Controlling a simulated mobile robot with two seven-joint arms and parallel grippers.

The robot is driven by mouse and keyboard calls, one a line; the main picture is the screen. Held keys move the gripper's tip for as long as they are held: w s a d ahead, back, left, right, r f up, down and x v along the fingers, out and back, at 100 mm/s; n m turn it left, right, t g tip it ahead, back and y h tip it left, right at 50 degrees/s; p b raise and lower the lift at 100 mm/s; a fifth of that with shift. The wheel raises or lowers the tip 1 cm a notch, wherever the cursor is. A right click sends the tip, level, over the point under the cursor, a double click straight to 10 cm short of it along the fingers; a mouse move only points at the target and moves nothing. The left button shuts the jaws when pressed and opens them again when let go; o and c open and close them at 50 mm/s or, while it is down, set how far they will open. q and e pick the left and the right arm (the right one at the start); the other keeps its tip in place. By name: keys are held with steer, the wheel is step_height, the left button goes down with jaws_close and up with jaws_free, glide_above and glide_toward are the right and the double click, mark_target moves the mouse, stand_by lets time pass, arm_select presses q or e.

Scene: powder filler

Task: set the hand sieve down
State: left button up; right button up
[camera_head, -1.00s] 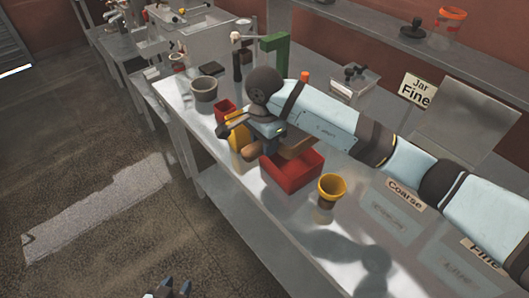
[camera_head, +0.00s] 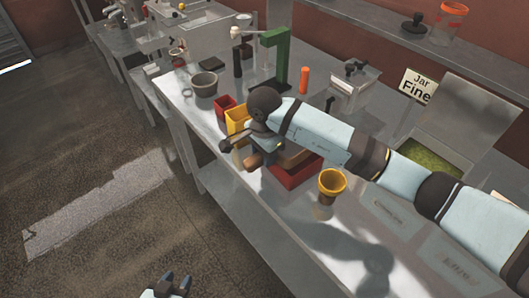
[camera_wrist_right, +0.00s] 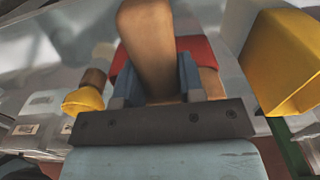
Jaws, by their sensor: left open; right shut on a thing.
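My right gripper (camera_head: 258,152) is shut on a brown wooden piece (camera_head: 251,163), which I take to be the hand sieve's handle. In the right wrist view this handle (camera_wrist_right: 150,45) stands between the blue fingers (camera_wrist_right: 160,90). The sieve's mesh is not visible. The gripper is at the left end of a red tray (camera_head: 300,177), partly covering it; whether the sieve touches anything I cannot tell. My left gripper (camera_head: 174,284) is open and empty, low in the head view, away from the bench.
A yellow bin (camera_head: 236,119), a red bin (camera_head: 224,105) and a grey bowl (camera_head: 204,84) stand to the left. A green stand (camera_head: 279,56) is behind. The near bench strip (camera_head: 290,215) is clear.

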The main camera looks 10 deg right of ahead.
steer(key=shift+f, duration=0.25)
steer(key=o, duration=1)
steer(key=shift+r, duration=0.1)
steer(key=shift+r, duration=0.25)
step_height(320, 180, up, 13)
steer(key=shift+f+b, duration=0.2)
steer(key=shift+b, duration=0.55)
